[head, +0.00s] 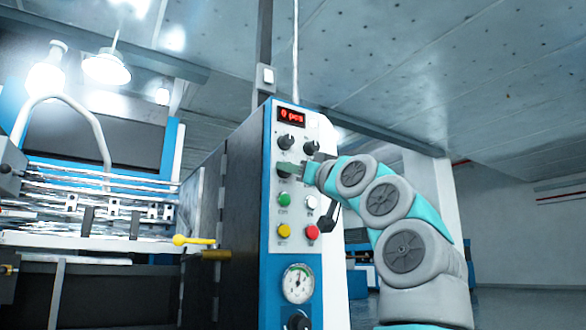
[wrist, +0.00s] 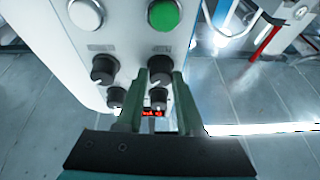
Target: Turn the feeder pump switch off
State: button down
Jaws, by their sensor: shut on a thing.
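The control panel (head: 271,215) carries several black rotary knobs, and their labels are too small to read. My gripper (head: 285,168) reaches in from the right, at the lower left knob (head: 284,175), just above the green button (head: 284,199). In the upside-down wrist view, the green fingers of my gripper (wrist: 159,75) are shut on that black knob (wrist: 160,67), one on each side. I cannot tell which knob is the feeder pump switch. The lower right knob is hidden by my gripper in the head view but shows in the wrist view (wrist: 103,69).
A red-digit display (head: 291,115) tops the panel, with two knobs (head: 290,143) below. White (head: 311,202), yellow (head: 284,231) and red (head: 312,232) buttons and a gauge (head: 298,283) sit lower. A yellow handle (head: 193,240) sticks out at left of the panel.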

jog(key=shift+r+n+g+y+p, duration=0.15)
jog(key=shift+n+g+y+p, duration=0.2)
jog(key=shift+n, duration=0.55)
jog(key=shift+w+d+r+n+g+y+p, duration=0.1)
jog(key=shift+n+g+y+p, duration=0.25)
jog(key=shift+n+g+p, duration=0.85)
jog(key=shift+s+a+f+n+g+y+p, duration=0.1)
jog(key=shift+n+g+y+p, duration=0.25)
jog(key=shift+n+p, duration=1.55)
jog(key=shift+w+d+r+n+g+y+p, duration=0.1)
jog(key=shift+n+g+y+p, duration=0.45)
jog(key=shift+n, duration=1.85)
jog(key=c, duration=0.5)
grip_release()
